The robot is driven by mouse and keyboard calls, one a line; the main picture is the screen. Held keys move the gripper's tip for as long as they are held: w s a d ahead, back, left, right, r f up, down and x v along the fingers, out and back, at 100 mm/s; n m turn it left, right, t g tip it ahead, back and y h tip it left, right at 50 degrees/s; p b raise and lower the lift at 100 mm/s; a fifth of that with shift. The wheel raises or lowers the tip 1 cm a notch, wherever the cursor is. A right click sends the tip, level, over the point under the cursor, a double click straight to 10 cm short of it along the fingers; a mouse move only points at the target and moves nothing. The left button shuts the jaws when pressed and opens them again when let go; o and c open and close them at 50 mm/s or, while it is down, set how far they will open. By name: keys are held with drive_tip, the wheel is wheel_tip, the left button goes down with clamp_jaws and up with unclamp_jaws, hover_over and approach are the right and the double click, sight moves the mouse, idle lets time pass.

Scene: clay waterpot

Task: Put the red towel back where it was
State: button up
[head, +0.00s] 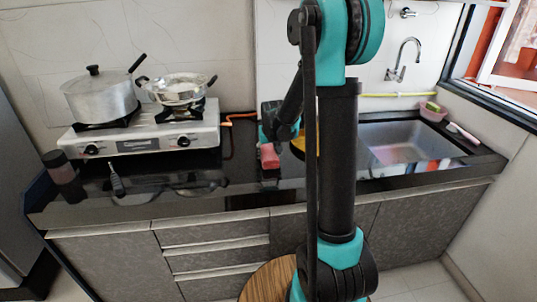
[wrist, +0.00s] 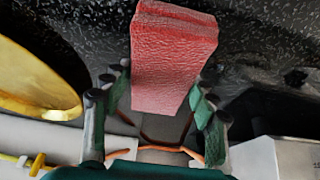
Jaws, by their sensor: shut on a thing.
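The red towel (wrist: 172,55) is a folded pinkish-red block between the two fingers of my gripper (wrist: 160,98) in the wrist view. The fingers are shut on its sides. In the head view the towel (head: 269,157) hangs just below my gripper (head: 268,140), over the black counter between the stove and the sink. I cannot tell whether its lower end touches the counter.
A yellow round object (wrist: 35,82) is close beside the towel, partly hidden by my arm in the head view. A gas stove (head: 150,132) with a pot (head: 100,97) and a pan (head: 180,90) stands left. The sink (head: 410,143) is right.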

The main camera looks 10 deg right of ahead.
drive_tip(key=shift+f, duration=0.3)
drive_tip(key=o, duration=1.1)
drive_tip(key=shift+r, duration=0.1)
drive_tip(key=v, duration=1.1)
drive_tip(key=shift+r, duration=0.35)
drive_tip(key=s+d+f, duration=0.1)
drive_tip(key=s, duration=0.3)
drive_tip(key=s+d+f, duration=0.1)
drive_tip(key=s+f, duration=0.1)
drive_tip(key=s, duration=0.3)
drive_tip(key=s+f, duration=0.2)
drive_tip(key=s, duration=0.2)
drive_tip(key=shift+s+d, duration=0.25)
drive_tip(key=shift+d, duration=0.15)
drive_tip(key=s+f, duration=0.2)
drive_tip(key=s, duration=0.2)
drive_tip(key=s+d+f, duration=0.1)
drive_tip(key=s+f, duration=0.1)
drive_tip(key=s, duration=0.2)
drive_tip(key=s+f, duration=0.2)
drive_tip(key=s, duration=0.2)
drive_tip(key=shift+s+d+f, duration=0.15)
drive_tip(key=shift+s+f, duration=0.15)
